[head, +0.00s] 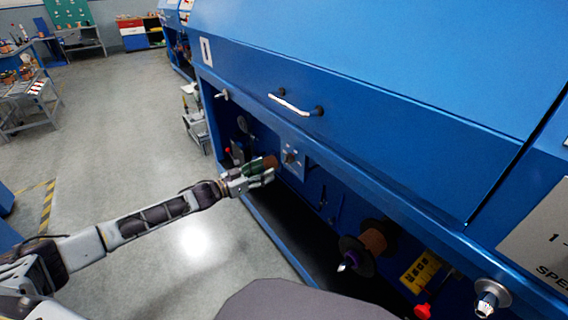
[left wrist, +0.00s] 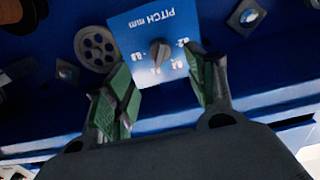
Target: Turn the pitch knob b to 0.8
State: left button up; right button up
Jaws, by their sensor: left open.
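The pitch knob (left wrist: 159,50) is a small dark grey knob on a light blue and white plate (left wrist: 140,28) marked "PITCH mm", with small numbers around it. In the head view the knob (head: 290,157) and its plate are on the machine's front, below the white handle. My left gripper (head: 268,172) is open in front of the panel, just left of the knob. In the left wrist view its green-padded fingers (left wrist: 160,80) are spread on both sides of the lower plate, with nothing between them. I cannot read the knob's setting or a letter b. My right gripper is not in view.
The blue cover with a white handle (head: 295,104) overhangs the knob panel. A grey spoked pulley (left wrist: 97,48) sits beside the plate. A spool (head: 367,247), a yellow switch box (head: 421,271) and a red button (head: 422,311) are lower right. Open floor lies left.

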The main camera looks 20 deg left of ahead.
aim_at(284, 161)
pick_arm(q)
jog(key=shift+b+x, duration=0.95)
jog(key=shift+x, duration=2.2)
jog(key=shift+b+x, duration=0.4)
jog(key=shift+x, duration=0.75)
jog(key=shift+w+d, duration=0.25)
jog(key=shift+w, duration=0.15)
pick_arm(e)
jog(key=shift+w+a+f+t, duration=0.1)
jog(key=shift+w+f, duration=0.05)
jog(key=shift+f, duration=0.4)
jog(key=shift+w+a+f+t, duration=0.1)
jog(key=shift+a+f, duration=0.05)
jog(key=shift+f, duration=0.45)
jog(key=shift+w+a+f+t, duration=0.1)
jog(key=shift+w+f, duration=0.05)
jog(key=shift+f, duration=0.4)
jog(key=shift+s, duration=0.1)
pick_arm(q)
jog(key=c, duration=1)
jog(key=shift+c, duration=0.2)
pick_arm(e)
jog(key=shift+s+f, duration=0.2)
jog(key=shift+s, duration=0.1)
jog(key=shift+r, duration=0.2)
